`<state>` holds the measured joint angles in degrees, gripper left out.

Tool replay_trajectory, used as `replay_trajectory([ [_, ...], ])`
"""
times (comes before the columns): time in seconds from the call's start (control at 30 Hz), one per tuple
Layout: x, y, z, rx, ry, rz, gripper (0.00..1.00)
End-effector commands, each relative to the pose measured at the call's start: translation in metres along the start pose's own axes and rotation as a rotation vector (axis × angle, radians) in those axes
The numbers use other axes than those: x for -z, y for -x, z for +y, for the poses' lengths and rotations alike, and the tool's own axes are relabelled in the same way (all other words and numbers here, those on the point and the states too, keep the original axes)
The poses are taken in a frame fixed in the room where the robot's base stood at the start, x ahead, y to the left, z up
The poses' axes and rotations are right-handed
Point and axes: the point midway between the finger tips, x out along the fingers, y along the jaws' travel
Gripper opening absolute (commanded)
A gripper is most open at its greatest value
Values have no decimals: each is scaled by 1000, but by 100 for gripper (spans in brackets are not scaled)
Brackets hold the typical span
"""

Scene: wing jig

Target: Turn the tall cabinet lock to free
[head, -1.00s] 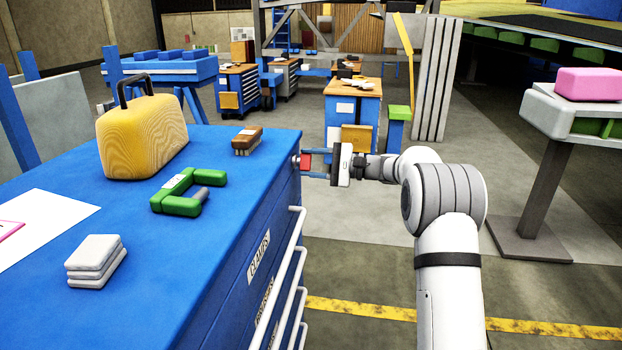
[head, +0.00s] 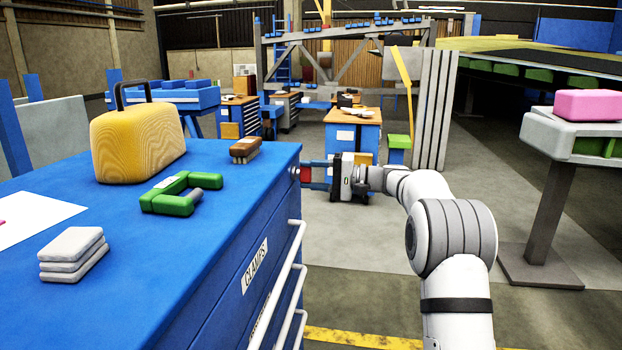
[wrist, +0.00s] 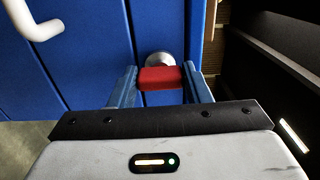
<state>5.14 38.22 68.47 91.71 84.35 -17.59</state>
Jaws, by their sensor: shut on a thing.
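The tall cabinet is blue, and its top fills the left of the head view (head: 240,215). Its lock has a red handle (wrist: 160,78) in front of a round silver boss (wrist: 160,58) on the blue face in the wrist view. The red handle lies level across the picture there. My gripper (wrist: 160,84) is shut on the red handle, with a blue finger at each end of it. In the head view my gripper (head: 318,175) reaches the cabinet's far right edge, where a little of the red handle (head: 305,175) shows.
White drawer handles (head: 275,290) stick out along the cabinet's right side; one handle (wrist: 38,22) shows in the wrist view. A yellow case (head: 138,142), a green clamp (head: 178,192), a brush (head: 245,151) and grey blocks (head: 72,255) lie on top.

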Motion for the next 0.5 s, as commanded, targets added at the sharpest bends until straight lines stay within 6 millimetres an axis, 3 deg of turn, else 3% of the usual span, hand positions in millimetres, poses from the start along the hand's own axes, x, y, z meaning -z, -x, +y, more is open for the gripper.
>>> replay_trajectory([
  [0.27,0,0,0,-1,3,1,21],
  [0.3,0,0,0,-1,3,1,44],
  [0.5,0,0,0,-1,2,1,61],
])
